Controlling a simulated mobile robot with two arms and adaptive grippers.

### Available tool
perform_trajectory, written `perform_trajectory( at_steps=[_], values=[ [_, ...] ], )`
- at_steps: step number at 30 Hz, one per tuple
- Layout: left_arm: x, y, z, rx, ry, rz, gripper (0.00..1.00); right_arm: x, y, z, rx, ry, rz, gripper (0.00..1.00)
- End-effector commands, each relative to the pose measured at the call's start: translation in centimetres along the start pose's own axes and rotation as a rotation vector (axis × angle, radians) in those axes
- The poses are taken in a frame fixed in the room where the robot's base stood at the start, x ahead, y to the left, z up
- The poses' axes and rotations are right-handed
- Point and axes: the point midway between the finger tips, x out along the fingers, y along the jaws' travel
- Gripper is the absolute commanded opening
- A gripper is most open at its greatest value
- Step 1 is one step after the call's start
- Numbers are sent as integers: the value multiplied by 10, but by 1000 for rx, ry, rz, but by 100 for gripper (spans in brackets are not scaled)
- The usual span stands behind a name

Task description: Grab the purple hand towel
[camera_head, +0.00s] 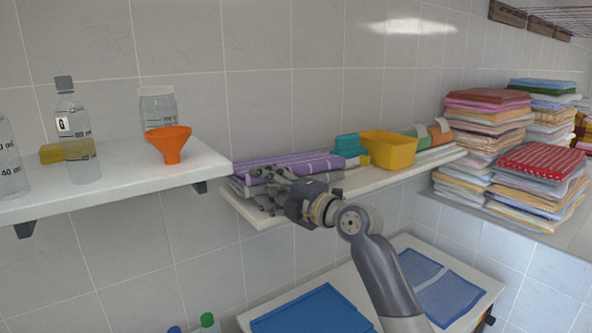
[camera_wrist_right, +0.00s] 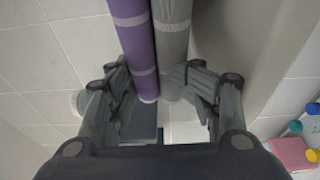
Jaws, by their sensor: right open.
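The purple hand towel (camera_head: 302,164), with pale stripes, lies folded on top of a small stack on the middle wall shelf (camera_head: 372,178). My right gripper (camera_head: 268,190) is at the near left end of this stack, its jaws apart. In the right wrist view the purple towel (camera_wrist_right: 136,45) and a grey towel (camera_wrist_right: 172,40) against it reach between the open fingers of my right gripper (camera_wrist_right: 160,90). I cannot tell whether the fingers touch them. My left gripper is out of view.
A yellow bin (camera_head: 388,150) and teal sponges (camera_head: 348,146) stand to the right of the towel. The left shelf (camera_head: 130,181) holds an orange funnel (camera_head: 168,144) and bottles (camera_head: 77,135). Tall towel stacks (camera_head: 485,130) stand at right. Blue mats (camera_head: 310,312) lie below.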

Motion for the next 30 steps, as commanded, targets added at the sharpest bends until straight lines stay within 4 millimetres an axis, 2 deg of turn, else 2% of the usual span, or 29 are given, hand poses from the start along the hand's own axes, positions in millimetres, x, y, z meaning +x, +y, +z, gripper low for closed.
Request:
perform_trajectory(
  at_steps=[2,8,9,14,15,30],
  values=[
    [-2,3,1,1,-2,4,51,6,-3,-1,1,0,-5,33],
    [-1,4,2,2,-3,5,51,6,-7,-1,1,0,-12,33],
    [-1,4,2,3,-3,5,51,6,-8,-1,1,0,-13,44],
    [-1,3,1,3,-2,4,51,6,-11,-1,3,0,-19,7],
    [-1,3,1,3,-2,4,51,6,-12,-1,3,0,-20,3],
    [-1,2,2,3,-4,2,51,6,-11,-1,1,0,-18,0]
  ],
)
